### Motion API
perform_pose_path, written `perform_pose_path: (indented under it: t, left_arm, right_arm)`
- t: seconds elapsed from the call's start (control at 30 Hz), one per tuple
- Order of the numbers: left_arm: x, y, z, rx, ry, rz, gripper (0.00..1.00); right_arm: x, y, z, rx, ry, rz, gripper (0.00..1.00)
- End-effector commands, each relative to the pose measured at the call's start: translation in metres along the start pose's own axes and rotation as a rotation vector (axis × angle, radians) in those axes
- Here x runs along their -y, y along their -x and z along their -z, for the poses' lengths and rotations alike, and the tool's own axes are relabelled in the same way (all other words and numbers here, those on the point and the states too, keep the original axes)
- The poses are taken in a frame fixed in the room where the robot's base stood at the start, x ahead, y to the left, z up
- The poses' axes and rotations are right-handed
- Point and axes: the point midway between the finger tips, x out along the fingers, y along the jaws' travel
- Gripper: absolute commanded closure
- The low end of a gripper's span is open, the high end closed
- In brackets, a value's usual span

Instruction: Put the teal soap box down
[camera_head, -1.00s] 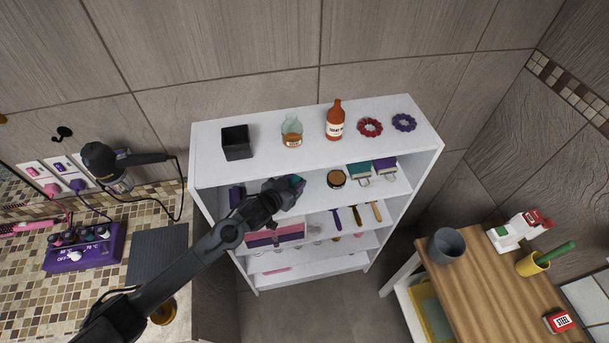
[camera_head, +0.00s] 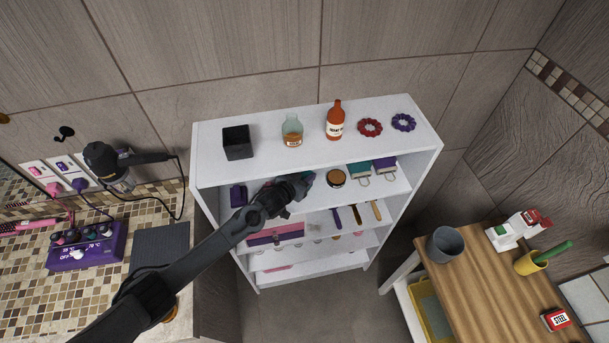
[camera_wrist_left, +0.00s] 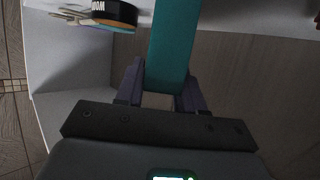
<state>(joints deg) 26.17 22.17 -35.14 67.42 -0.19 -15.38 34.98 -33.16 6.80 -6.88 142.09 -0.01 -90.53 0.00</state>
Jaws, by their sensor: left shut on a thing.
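The teal soap box (camera_head: 308,178) is held at the end of my left arm, at the upper open shelf of the white rack. It is mostly hidden by my left gripper (camera_head: 301,183) in the head view. In the left wrist view the teal soap box (camera_wrist_left: 174,45) stretches forward from between the two fingers of my left gripper (camera_wrist_left: 160,88), which is shut on it. Whether the box touches the shelf board cannot be told. My right gripper is not in view.
A round dark tin (camera_head: 336,178) stands just right of the held box, also in the wrist view (camera_wrist_left: 114,13). Teal and purple boxes (camera_head: 359,170) are farther right. A purple item (camera_head: 238,195) is at the shelf's left. The rack's top board (camera_head: 210,150) is close above.

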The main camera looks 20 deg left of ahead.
Motion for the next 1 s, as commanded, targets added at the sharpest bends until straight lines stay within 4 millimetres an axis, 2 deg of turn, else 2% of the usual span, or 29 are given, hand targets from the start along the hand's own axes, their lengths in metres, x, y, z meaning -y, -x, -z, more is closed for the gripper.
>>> perform_pose_path:
  t: [0.27, 0.3, 0.47, 0.83, 1.0]
  left_arm:
    - [0.000, -0.001, -0.003, -0.001, 0.001, 0.000, 0.95]
    - [0.000, -0.001, -0.003, 0.000, 0.001, 0.000, 0.59]
    - [0.000, -0.001, -0.002, 0.000, 0.000, 0.000, 0.37]
    - [0.000, 0.001, 0.003, 0.000, 0.000, 0.000, 0.37]
    - [0.001, 0.013, -0.001, 0.001, 0.001, 0.001, 0.37]
  right_arm:
    - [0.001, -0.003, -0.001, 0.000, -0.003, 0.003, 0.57]
    - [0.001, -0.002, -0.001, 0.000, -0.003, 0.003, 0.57]
    - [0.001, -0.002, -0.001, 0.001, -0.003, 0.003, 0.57]
    - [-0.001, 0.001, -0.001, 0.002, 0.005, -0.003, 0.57]
    - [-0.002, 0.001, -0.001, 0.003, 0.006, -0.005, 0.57]
